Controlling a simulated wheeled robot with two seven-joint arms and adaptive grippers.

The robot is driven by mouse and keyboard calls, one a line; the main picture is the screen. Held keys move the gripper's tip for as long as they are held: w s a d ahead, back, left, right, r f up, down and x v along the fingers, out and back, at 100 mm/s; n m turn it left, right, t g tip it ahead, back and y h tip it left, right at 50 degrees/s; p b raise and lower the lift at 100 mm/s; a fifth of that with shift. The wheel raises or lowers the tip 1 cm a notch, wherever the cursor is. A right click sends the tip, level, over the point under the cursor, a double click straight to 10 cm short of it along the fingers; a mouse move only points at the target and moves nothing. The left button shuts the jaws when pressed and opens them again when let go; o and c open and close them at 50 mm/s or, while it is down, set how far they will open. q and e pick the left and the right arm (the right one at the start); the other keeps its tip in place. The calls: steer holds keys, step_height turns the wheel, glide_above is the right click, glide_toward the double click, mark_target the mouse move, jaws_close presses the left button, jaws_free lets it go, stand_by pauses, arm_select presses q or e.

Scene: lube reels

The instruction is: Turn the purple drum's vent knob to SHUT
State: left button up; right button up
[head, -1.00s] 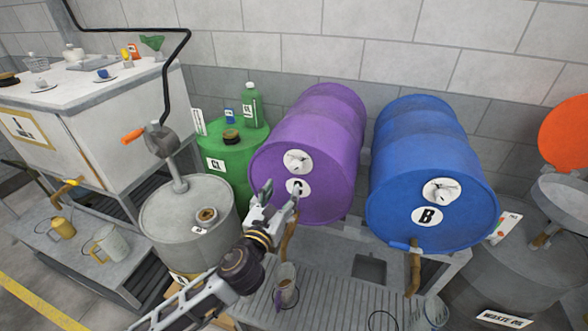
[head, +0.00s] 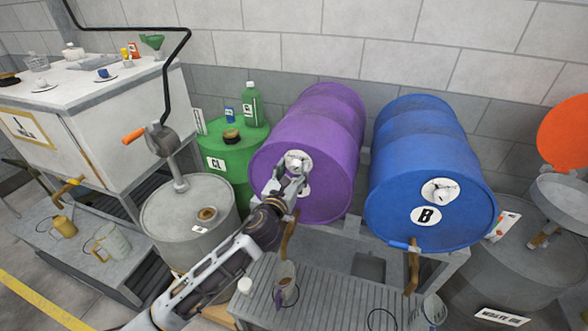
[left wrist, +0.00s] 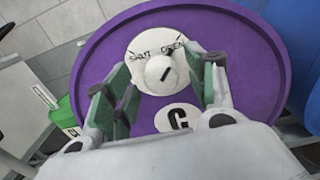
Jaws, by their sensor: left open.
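The purple drum (head: 318,125) lies on its side with its end facing me. In the left wrist view its face (left wrist: 265,80) bears a white vent plate (left wrist: 140,45) marked SHUT at left and OPEN at right. The white vent knob (left wrist: 160,72) sits on the plate; its black line slants up to the right, toward the OPEN side. In the head view the knob (head: 297,160) is partly covered by my left gripper (head: 289,176). In the left wrist view the gripper (left wrist: 163,78) is open, fingers either side of the knob; I cannot tell if they touch it.
The blue drum (head: 420,160) lies to the right. A green drum (head: 238,150) and a grey drum (head: 165,225) with a crank pump (head: 162,138) stand at left. A brown tap (head: 290,235) and a mug (head: 286,284) are below the purple drum.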

arm_select(q)
steer(key=shift+w+d, duration=0.2)
steer(key=shift+w, duration=0.35)
steer(key=shift+c, duration=0.4)
steer(key=c, duration=1)
